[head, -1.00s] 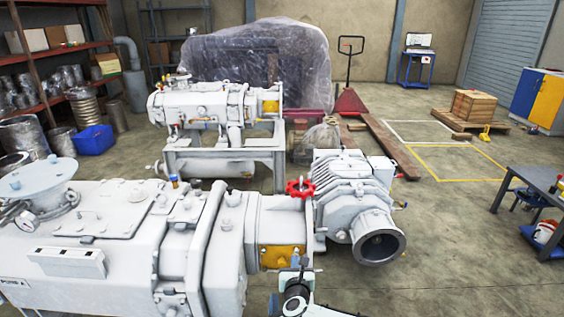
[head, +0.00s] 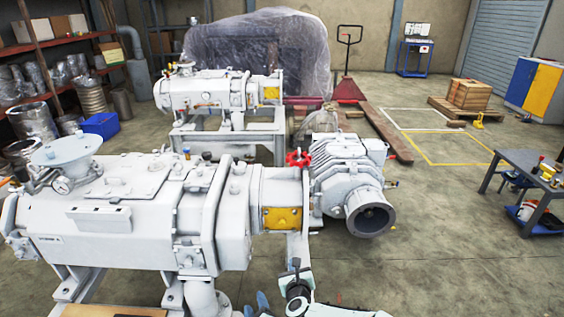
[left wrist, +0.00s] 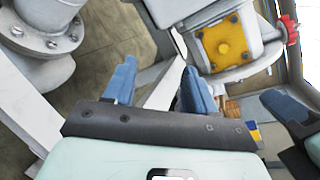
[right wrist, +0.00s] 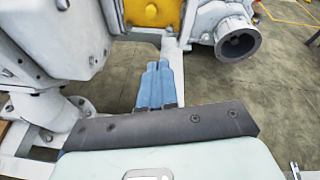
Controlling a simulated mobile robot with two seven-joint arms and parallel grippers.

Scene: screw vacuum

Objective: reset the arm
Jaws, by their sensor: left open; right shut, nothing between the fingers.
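My left gripper (head: 256,304) shows as blue fingertips at the bottom edge of the head view, in front of the large white pump (head: 130,215). In the left wrist view, its two blue fingers (left wrist: 160,72) stand apart with nothing between them. My right gripper (right wrist: 158,72) is shut and empty in the right wrist view, its blue fingers together. They point towards a white upright below the yellow plate (right wrist: 152,12) of the pump. That yellow plate also shows in the left wrist view (left wrist: 226,42). I cannot tell whether the right fingers touch the upright.
A red handwheel (head: 298,158) and a grey motor-like unit with a round flange (head: 370,218) stand at the pump's right end. A second pump (head: 215,92) stands behind. A dark table (head: 530,165) is at the right. The floor between is mostly clear.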

